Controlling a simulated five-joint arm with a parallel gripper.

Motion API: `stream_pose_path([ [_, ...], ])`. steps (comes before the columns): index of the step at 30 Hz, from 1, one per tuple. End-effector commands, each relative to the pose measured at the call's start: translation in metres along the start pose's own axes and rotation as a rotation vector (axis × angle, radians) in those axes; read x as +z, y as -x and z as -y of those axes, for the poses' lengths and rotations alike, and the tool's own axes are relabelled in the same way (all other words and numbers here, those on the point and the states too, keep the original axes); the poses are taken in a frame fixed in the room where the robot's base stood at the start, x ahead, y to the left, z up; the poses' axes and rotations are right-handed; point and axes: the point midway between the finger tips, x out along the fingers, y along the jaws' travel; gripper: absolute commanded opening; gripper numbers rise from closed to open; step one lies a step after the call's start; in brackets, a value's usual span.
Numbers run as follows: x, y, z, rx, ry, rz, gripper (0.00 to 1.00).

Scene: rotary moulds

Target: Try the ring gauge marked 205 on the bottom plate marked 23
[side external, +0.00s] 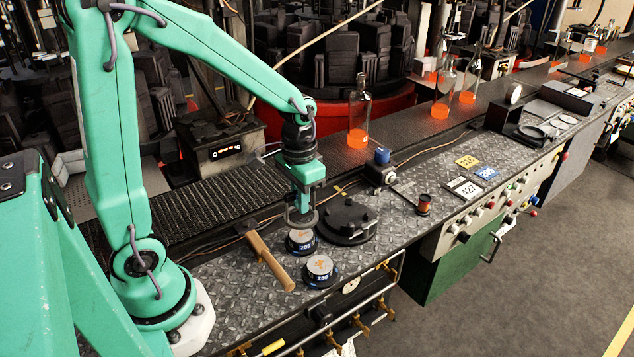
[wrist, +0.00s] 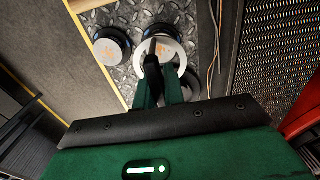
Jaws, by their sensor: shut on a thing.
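My gripper (side external: 303,203) points down and is shut on a dark ring gauge (side external: 301,222), held upright-side down over the farther of two round plates. That farther plate (side external: 301,243) has a pale top with an orange mark and a blue number label. The nearer plate (side external: 320,270) looks alike and is clear of my gripper. Their numbers are too small to read surely. The ring seems just above the farther plate; I cannot tell whether they touch. In the wrist view my gripper (wrist: 152,62) partly hides the plate under it, and the other plate (wrist: 112,47) is at left.
A black round fixture (side external: 347,220) stands right of the plates. A wooden handle (side external: 270,262) lies left of them.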

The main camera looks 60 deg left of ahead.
Motion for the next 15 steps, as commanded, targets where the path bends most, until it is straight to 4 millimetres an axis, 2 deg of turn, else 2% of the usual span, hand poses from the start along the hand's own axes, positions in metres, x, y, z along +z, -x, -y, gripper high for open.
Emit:
stream_pose_path([
  [5, 0.000, 0.003, -0.014, 0.000, -0.005, -0.001, 0.00],
  [15, 0.008, 0.014, -0.066, 0.000, -0.007, -0.002, 0.00],
])
